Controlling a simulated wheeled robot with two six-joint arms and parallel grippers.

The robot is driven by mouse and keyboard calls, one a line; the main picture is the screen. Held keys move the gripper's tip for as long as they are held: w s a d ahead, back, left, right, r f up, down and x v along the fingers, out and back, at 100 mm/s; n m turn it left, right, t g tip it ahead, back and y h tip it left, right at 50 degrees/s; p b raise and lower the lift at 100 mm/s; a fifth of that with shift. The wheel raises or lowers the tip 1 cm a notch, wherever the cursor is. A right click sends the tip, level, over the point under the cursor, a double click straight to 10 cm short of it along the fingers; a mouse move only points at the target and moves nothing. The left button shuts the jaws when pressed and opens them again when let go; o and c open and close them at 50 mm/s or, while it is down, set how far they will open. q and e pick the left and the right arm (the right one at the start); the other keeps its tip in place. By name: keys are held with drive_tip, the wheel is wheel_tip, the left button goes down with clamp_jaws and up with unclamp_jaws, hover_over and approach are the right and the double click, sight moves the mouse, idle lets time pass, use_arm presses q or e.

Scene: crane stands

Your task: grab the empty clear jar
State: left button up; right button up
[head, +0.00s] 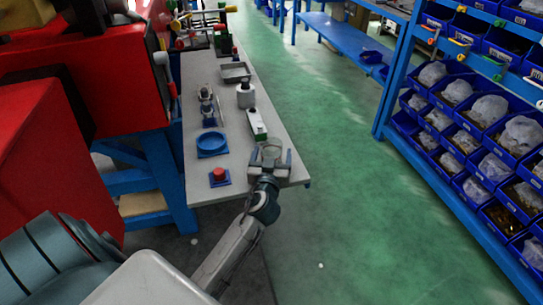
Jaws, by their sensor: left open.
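A clear jar (270,149) stands near the front right corner of the grey bench top (199,165). It looks empty. My left gripper (269,160) is open at the jar, with one finger on each side of it. The gripper hides the jar's lower part, and I cannot tell whether the fingers touch it. My right gripper is not in view.
A green and white box (256,124) stands just behind the jar, with a white bottle (245,95) beyond. A blue round dish (212,143) and a red button on a blue base (219,175) are to the left. Blue bin shelves (462,130) stand right across green floor.

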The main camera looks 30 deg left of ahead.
use_arm(q)
drive_tip(key=shift+w+a, duration=0.15)
drive_tip(key=shift+w, duration=0.15)
drive_tip(key=c, duration=1.1)
drive_tip(key=shift+o, duration=0.2)
